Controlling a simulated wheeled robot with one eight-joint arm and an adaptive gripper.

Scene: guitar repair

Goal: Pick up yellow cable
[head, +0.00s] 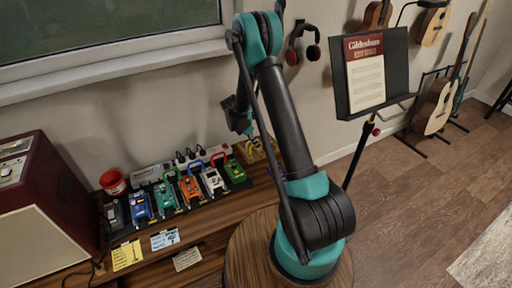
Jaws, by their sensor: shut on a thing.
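A yellow cable (246,149) shows as a small yellow patch at the right end of the pedal row. My arm partly covers it, so its full shape is hidden. My gripper (248,133) reaches down behind my own arm link, just above this patch. It is shut on the yellow cable, though its fingertips are small and dark and the contact is hard to make out. The cable appears low, close to the bench top, and I cannot tell whether it is clear of the surface.
Several coloured pedals, including an orange one (190,188), stand on the wooden bench (205,235). A red cup (113,182) and a maroon amplifier (45,190) are at left. A power strip (150,174) lies behind the pedals. A music stand (390,75) is at right.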

